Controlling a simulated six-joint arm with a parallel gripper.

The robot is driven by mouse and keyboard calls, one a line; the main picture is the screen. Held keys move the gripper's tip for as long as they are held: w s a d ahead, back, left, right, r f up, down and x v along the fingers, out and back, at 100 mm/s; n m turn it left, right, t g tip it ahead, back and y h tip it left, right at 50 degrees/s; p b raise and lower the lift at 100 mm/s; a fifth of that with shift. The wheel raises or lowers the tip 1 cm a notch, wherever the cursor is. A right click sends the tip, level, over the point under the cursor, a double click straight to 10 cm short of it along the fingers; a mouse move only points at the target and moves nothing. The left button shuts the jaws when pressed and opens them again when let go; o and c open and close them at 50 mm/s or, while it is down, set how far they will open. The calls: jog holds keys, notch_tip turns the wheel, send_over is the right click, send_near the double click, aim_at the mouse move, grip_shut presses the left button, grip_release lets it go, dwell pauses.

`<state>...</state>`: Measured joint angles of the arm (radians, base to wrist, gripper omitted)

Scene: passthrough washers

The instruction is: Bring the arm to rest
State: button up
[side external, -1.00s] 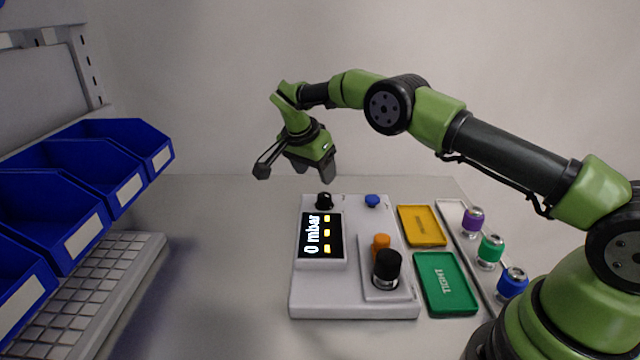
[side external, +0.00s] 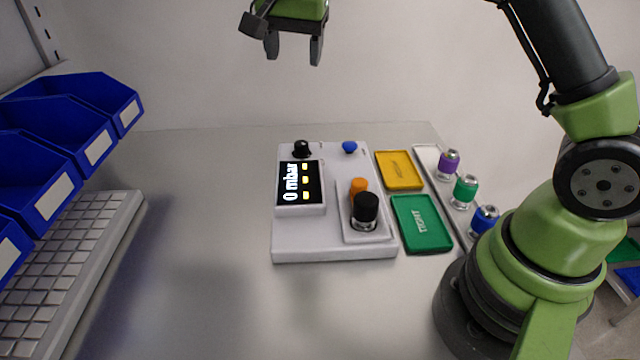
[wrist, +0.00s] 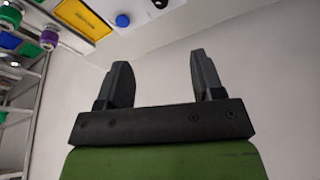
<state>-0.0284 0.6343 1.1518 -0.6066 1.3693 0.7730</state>
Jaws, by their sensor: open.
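My gripper (side external: 294,50) is at the top of the side view, high above the table and behind the test device. Its two dark fingers point down, apart, with nothing between them. In the wrist view my gripper (wrist: 158,82) also shows open and empty against the pale wall. The upper part of my arm runs out of the top of the side view.
A white device (side external: 290,240) reads "0 mbar" and holds a black-capped part (side external: 366,208). Beside it are a yellow tray (side external: 399,170), a green tray (side external: 421,224) and a rack with purple, green and blue capped parts. Blue bins (side external: 60,180) and a keyboard (side external: 75,255) stand left.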

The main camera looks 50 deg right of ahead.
jog(key=s+a+r+n+t+y, duration=0.2)
jog(key=s+r+n, duration=0.15)
jog(key=s, duration=0.55)
jog(key=s+a+r+n+t+y, duration=0.15)
jog(key=s+r, duration=0.25)
jog(key=s, duration=0.6)
jog(key=s+a+f+n+t, duration=0.1)
jog(key=s+f+n, duration=0.1)
jog(key=s, duration=0.5)
jog(key=shift+s+a+f+n+y, duration=0.2)
jog(key=shift+s+f+n+y, duration=0.15)
jog(key=shift+n, duration=0.25)
